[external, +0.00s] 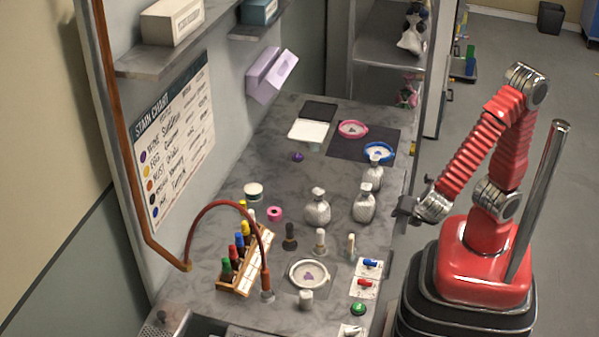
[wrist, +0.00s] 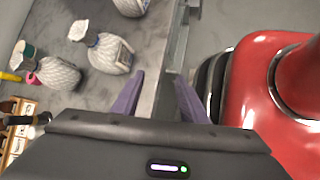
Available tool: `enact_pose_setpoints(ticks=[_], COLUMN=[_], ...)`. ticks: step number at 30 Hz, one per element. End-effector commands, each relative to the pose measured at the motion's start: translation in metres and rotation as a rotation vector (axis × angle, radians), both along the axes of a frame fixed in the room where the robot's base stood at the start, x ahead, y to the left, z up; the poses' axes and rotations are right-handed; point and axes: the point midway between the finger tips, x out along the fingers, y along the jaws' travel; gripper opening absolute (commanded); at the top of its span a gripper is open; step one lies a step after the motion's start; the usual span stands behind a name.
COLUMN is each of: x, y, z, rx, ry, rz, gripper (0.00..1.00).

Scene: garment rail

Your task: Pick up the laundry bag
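No thing in view is clearly marked as the laundry bag. A white bag-like bundle with a dark and blue top (external: 411,38) is on the rack shelf at the back. A smaller pink and grey bundle (external: 408,92) is below it. I cannot tell whether either is the laundry bag. My gripper (external: 402,211) is beside the counter's right edge, far in front of both bundles. In the wrist view my gripper (wrist: 160,88) has its two purple fingers apart, with nothing between them, over the counter edge.
Several quilted silver bottles (external: 317,207) stand on the grey counter (external: 200,292) left of my gripper. A rack of coloured droppers (external: 243,262) and a curved red hose (external: 190,225) stand farther left.

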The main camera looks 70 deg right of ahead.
Motion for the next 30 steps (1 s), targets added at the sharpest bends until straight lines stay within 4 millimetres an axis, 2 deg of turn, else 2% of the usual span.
enact_pose_setpoints(ticks=[6, 12, 15, 30], x=[0.031, 0.064, 0.073, 0.075], y=[0.006, 0.006, 0.007, 0.003], z=[0.011, 0.040, 0.053, 0.054], rx=[-0.308, -0.530, -0.609, -0.633], ry=[0.030, 0.024, 0.029, 0.054], rz=[0.328, 0.514, 0.570, 0.584], gripper=[0.40, 0.40, 0.40, 0.40])
